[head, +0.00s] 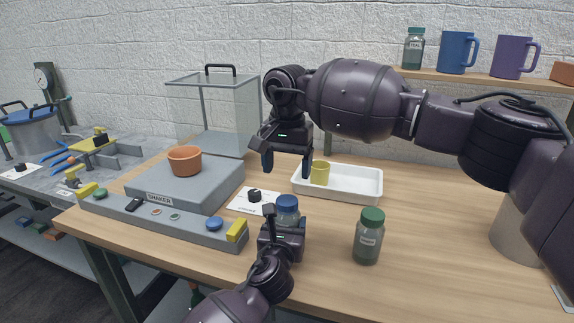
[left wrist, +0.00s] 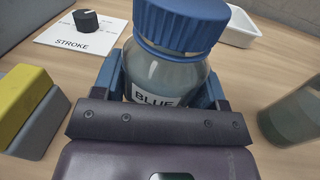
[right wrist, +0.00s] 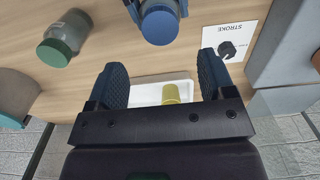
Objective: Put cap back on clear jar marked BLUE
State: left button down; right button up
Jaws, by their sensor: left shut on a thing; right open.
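The clear jar marked BLUE (left wrist: 153,82) stands upright in my left gripper (head: 284,220), which is shut around its body. The blue cap (head: 287,203) sits on top of the jar's neck; it also shows in the left wrist view (left wrist: 181,22) and from above in the right wrist view (right wrist: 160,26). I cannot tell how tightly the cap is seated. My right gripper (head: 287,161) is open and empty, pointing down, above and behind the capped jar. Its fingers also show apart in the right wrist view (right wrist: 162,66), with the cap beyond their tips.
A green-capped jar (head: 368,240) stands to the right. A white tray (head: 362,196) with a yellow cup (head: 320,173) lies behind. The shaker (head: 180,190), its front panel and a STROKE knob (head: 254,195) are to the left. A shelf holds a teal jar (head: 413,50) and mugs.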

aim_at(287, 200)
jog(key=shift+f, duration=0.1)
jog(key=shift+f, duration=3.9)
